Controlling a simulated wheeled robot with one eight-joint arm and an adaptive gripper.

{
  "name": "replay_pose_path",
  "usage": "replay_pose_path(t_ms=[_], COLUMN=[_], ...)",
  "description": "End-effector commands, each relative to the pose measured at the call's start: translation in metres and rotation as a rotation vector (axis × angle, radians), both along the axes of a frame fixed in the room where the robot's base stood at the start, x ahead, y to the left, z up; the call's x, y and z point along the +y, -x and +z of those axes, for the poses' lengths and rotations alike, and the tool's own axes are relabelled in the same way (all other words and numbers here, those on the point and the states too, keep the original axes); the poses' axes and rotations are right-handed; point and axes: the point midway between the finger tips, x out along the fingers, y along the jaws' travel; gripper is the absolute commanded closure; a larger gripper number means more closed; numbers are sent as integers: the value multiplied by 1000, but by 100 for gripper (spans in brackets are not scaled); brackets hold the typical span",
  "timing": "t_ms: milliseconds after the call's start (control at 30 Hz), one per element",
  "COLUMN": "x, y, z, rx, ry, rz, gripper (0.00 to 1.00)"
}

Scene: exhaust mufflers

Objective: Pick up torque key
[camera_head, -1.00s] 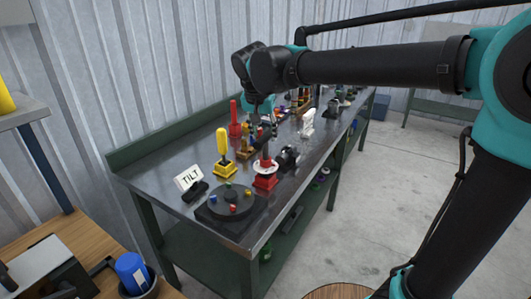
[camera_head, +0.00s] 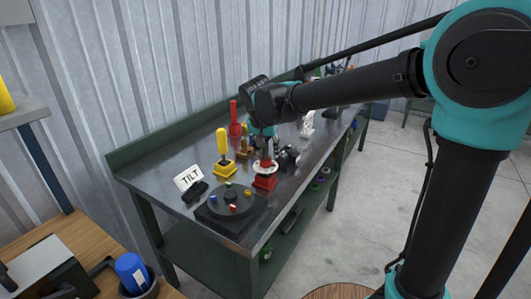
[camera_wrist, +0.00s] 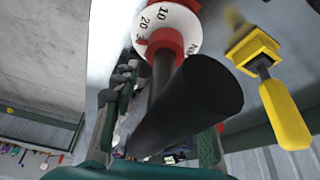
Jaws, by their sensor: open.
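The torque key, as I take it, is a tool with a red base, a white numbered dial and a black handle. It stands upright on the metal bench in the head view (camera_head: 265,168). In the wrist view its dial (camera_wrist: 177,28) is at the top and its thick black handle (camera_wrist: 195,100) fills the middle. My gripper (camera_head: 264,143) is at the top of the tool, pointing down. In the wrist view my gripper's fingers show to the left and lower right of the handle, apart and open. Whether they touch it I cannot tell.
A yellow-handled tool (camera_head: 223,155) stands to the left and also shows in the wrist view (camera_wrist: 283,110). A TILT sign (camera_head: 188,177) and a black round fixture (camera_head: 228,203) are nearer. A black device (camera_head: 289,156) sits close on the right. A red-handled tool (camera_head: 234,122) stands behind.

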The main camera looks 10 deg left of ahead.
Motion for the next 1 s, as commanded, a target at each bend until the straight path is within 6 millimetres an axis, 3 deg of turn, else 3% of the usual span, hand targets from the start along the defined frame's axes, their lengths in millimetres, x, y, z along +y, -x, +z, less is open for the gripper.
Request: replay_pose_path(t_ms=[67, 400, 767, 1000], x=[0, 0, 0, 0], y=[0, 0, 1, 0], z=[0, 0, 1, 16], rx=[0, 0, 1, 0], ry=[0, 0, 1, 1], rz=[0, 0, 0, 0], gripper=[58, 100, 100, 100])
